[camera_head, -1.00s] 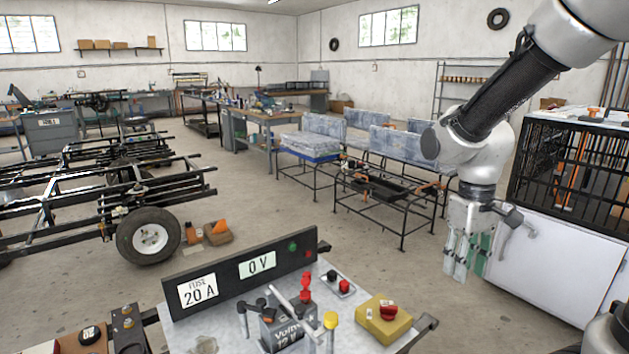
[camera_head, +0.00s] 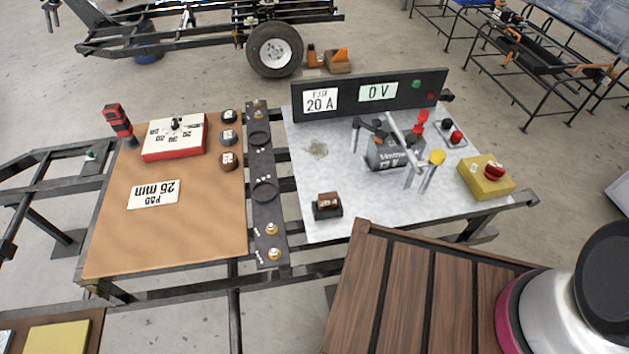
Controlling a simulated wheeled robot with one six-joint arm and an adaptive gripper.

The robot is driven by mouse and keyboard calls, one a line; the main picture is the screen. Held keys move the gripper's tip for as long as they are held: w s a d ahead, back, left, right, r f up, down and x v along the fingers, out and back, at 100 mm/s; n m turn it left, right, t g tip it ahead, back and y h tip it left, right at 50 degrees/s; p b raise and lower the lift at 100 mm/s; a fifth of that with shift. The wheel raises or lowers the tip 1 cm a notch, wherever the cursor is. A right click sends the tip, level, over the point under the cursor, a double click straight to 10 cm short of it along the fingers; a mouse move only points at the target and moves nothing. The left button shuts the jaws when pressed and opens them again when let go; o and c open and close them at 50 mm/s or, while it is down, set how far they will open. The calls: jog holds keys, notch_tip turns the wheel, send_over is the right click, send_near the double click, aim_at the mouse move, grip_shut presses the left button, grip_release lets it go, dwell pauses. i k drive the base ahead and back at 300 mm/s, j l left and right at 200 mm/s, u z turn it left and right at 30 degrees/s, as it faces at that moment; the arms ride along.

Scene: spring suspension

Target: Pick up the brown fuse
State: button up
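A small brown block with a white marking, which looks like the brown fuse (camera_head: 327,200), sits upright in a small black holder (camera_head: 328,213). The holder stands near the front left of the grey metal plate (camera_head: 355,225). The marking is too small to read surely. My gripper is out of the picture now, so its opening and hold cannot be seen. A black panel (camera_head: 440,88) behind the plate reads "FUSE 20 A" and "0 V".
A battery (camera_head: 388,153) with clamps and a yellow box with a red button (camera_head: 487,176) stand behind and right of the fuse. Left is a brown board (camera_head: 200,225) with a red-and-white dial box (camera_head: 174,137) and round pucks. The plate around the fuse holder is mostly clear.

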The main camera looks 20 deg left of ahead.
aim_at(328, 200)
jog(key=u, duration=1.1)
